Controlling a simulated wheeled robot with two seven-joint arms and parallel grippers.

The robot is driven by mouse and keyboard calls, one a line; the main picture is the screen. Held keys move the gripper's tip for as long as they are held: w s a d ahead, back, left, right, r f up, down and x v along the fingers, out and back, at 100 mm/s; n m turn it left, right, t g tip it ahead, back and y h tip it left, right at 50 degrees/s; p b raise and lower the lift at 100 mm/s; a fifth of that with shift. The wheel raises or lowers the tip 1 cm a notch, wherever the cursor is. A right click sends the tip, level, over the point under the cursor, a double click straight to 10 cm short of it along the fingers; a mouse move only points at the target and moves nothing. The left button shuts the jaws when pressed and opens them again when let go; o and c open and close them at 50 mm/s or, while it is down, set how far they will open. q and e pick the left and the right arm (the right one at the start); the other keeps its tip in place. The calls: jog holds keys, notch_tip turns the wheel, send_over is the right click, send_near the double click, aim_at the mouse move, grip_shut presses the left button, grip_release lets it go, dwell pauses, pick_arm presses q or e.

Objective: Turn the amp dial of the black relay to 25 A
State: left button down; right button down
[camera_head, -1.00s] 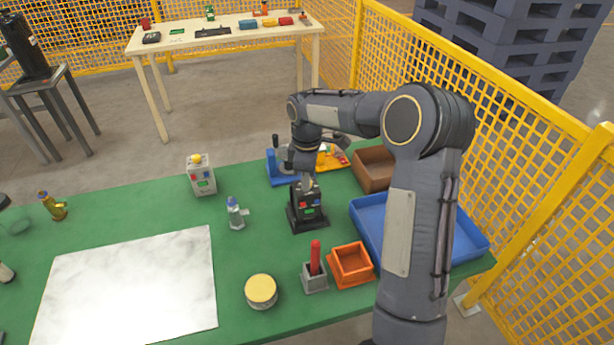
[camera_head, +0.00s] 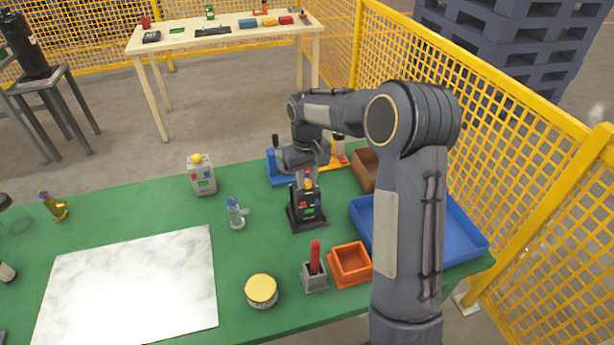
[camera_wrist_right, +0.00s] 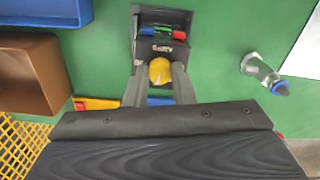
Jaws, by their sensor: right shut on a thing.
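The black relay (camera_head: 307,208) stands upright on its dark base on the green table, right of centre in the head view. Its front has small red, blue and green parts. In the right wrist view the relay (camera_wrist_right: 163,18) is at the top, with its yellow dial (camera_wrist_right: 159,71) towards me. My right gripper (camera_wrist_right: 160,80) is shut on this dial, one finger on each side. In the head view the dial (camera_head: 309,184) shows as a small yellow spot on top of the relay. The dial's setting is too small to read. My left gripper is not in view.
A light grey relay (camera_head: 203,181) and a blue-topped fitting (camera_head: 236,214) stand left of the black relay. A blue fixture (camera_head: 273,170) stands behind.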

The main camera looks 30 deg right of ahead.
aim_at(307, 182)
jog(key=m, duration=0.6)
jog(key=shift+p, duration=0.3)
dwell(0.4)
jog(key=c, duration=1.2)
grip_release()
jog(key=shift+r, duration=3.9)
